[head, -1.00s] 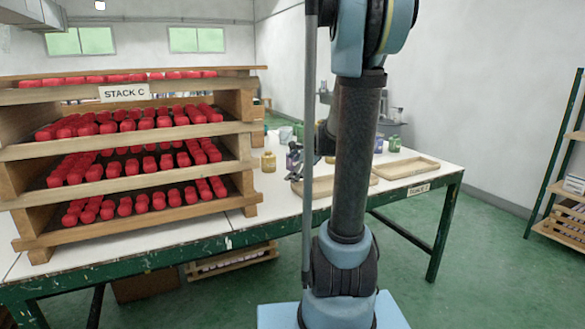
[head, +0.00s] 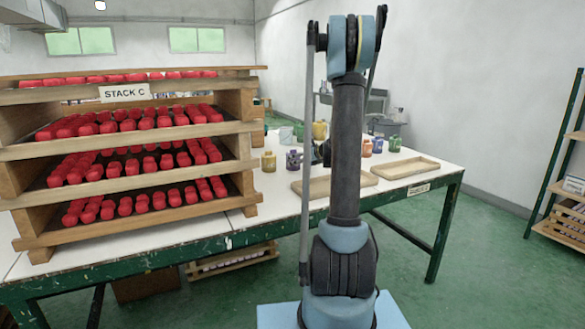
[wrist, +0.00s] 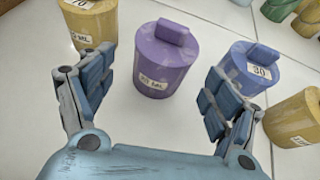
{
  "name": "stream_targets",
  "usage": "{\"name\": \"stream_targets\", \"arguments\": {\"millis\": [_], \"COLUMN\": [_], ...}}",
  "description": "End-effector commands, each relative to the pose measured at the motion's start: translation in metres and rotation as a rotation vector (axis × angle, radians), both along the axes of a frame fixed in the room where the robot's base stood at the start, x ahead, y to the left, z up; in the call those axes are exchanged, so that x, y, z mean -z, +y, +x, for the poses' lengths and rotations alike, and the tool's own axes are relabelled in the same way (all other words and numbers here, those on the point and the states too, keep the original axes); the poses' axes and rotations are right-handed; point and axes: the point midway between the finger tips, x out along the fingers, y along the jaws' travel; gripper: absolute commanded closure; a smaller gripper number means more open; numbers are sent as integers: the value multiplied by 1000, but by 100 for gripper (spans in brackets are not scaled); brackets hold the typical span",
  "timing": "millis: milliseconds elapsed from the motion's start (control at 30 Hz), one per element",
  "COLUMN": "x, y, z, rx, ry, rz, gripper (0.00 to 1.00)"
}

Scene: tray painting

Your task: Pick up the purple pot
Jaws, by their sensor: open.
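The purple pot (wrist: 164,62) stands upright in the wrist view, with a blocky lid and a white label. It lies ahead of my gripper (wrist: 158,86), between the lines of the two open fingers, and no finger visibly touches it. The gripper is open and empty. In the head view a purple pot (head: 294,160) stands on the white table, left of my arm. My gripper is mostly hidden behind the arm there.
A blue pot (wrist: 250,66) stands close beside the right finger, and a yellow pot (wrist: 90,22) stands beyond the left finger. Another yellow pot (wrist: 294,118) is at right. Wooden trays (head: 405,168) lie on the table, and a rack of red pieces (head: 130,145) stands at left.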

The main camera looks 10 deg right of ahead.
Motion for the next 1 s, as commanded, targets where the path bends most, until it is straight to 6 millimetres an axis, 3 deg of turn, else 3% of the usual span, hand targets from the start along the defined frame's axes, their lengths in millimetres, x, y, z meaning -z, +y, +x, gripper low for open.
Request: {"name": "stream_targets", "arguments": {"millis": [367,633,900,1000], "x": [13,29,30,30], "y": [10,22,24,24], "z": [20,45,48,48], "rx": [-2,-3,-1,-1], "ry": [-1,-1,0,0], "rz": [-1,-3,-3,-3], "gripper": [19,19,19,39]}}
